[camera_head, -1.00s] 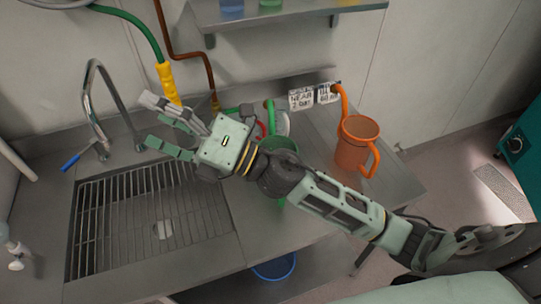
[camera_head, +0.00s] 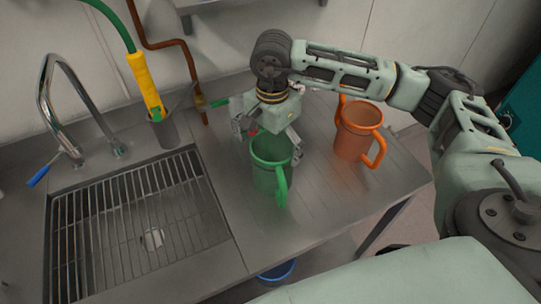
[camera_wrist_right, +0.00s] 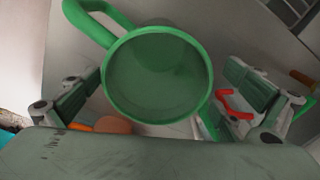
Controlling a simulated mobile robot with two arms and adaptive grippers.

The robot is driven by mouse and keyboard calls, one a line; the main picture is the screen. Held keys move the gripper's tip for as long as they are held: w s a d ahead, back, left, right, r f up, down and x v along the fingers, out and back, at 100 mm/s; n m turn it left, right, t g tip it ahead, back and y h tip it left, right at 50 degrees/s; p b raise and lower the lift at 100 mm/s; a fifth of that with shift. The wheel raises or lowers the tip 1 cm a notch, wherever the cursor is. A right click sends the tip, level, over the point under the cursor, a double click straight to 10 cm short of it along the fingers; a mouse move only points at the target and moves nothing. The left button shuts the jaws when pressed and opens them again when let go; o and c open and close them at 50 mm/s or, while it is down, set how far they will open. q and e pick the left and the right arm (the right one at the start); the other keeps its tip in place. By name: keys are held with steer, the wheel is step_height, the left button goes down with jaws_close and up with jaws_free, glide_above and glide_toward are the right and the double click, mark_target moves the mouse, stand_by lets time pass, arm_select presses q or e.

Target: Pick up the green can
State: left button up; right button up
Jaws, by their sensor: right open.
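The green can (camera_head: 268,175) stands upright on the steel counter, right of the sink, with its handle toward the front. My right gripper (camera_head: 268,136) points down behind and above the can, and the can partly hides its fingers in the head view. In the right wrist view, the round green top of the can (camera_wrist_right: 157,75) lies between the two spread fingers of the right gripper (camera_wrist_right: 168,95), which is open. I see space between the can and the left finger; contact at the right finger is unclear. My left gripper is not in view.
An orange can (camera_head: 352,136) with a spout and handle stands right of the green one. A sink with a metal grate (camera_head: 140,225), a faucet (camera_head: 48,110) and a yellow-handled hose (camera_head: 146,85) are at left. A blue bucket (camera_head: 277,272) sits below the counter.

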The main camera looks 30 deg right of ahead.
mark_target(270, 148)
steer(key=f+p, duration=0.2)
steer(key=f, duration=0.1)
steer(key=f+p, duration=0.1)
steer(key=f, duration=0.1)
steer(key=shift+s+f, duration=0.2)
steer(key=shift+s, duration=0.05)
steer(key=shift+f, duration=0.35)
steer(key=shift+c, duration=0.5)
steer(key=c, duration=1.1)
